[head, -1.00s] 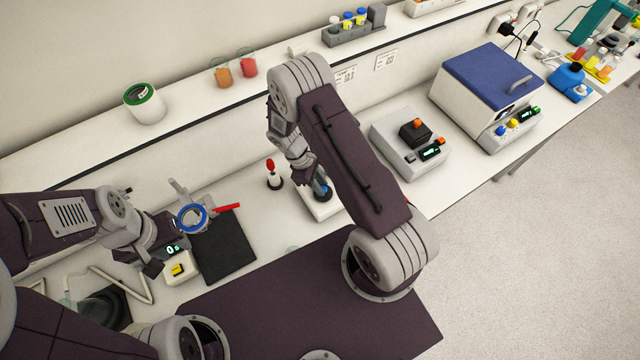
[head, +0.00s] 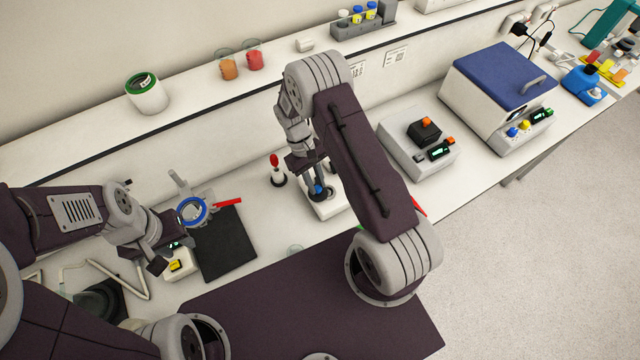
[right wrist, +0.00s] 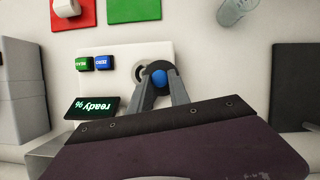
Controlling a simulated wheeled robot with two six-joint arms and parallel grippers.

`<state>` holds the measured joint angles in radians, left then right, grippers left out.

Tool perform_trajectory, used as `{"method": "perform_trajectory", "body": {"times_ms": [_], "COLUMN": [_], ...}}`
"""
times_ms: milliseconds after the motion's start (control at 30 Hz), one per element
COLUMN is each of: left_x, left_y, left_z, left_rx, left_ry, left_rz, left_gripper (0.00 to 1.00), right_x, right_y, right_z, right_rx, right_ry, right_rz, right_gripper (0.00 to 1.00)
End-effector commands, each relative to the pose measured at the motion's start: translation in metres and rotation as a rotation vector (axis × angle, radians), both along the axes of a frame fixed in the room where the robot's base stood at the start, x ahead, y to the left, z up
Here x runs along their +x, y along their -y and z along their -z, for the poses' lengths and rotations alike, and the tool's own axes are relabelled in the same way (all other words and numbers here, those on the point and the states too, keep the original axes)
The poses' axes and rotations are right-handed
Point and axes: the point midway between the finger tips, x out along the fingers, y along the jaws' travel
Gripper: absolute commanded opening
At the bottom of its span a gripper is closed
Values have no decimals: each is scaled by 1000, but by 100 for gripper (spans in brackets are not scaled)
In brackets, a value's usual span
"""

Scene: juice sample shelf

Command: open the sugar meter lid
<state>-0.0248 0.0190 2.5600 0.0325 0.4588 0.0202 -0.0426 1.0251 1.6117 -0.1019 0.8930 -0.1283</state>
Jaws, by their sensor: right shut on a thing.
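The sugar meter is a white box (right wrist: 103,82) with a lit "ready %" display, a green and a blue button, and a round grey and dark fitting. A blue knob (right wrist: 159,78) sits at this fitting. In the head view the meter (head: 326,209) is partly hidden by my right arm. My right gripper (right wrist: 160,72) is shut on the blue knob, its two fingers at either side. Whether the lid is raised cannot be told. My left gripper (head: 171,256) is open and empty, near a small white device with a yellow button (head: 178,265).
A red-topped bottle (head: 277,170) stands just left of the meter. A black pad (head: 224,245) and a blue ring on a stand (head: 192,211) lie further left. In the right wrist view, red (right wrist: 73,16) and green (right wrist: 133,10) mats and a clear glass (right wrist: 234,10) are near the meter.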

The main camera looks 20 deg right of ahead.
Motion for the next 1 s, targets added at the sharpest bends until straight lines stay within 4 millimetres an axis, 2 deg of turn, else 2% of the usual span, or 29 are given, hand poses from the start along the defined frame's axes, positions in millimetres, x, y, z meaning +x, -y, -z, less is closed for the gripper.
{"method": "perform_trajectory", "body": {"times_ms": [200,600,1000], "left_x": [0,0,0], "left_y": [0,0,0], "left_z": [12,22,26], "left_rx": [0,0,0], "left_ry": [0,0,0], "left_rz": [0,0,0], "left_gripper": [36,36,36], "right_x": [7,21,28], "right_y": [-8,-16,-19], "right_z": [1,0,0], "right_rx": [1,1,1], "right_ry": [0,0,-1], "right_rz": [206,530,689], "right_gripper": [0,0,0]}}
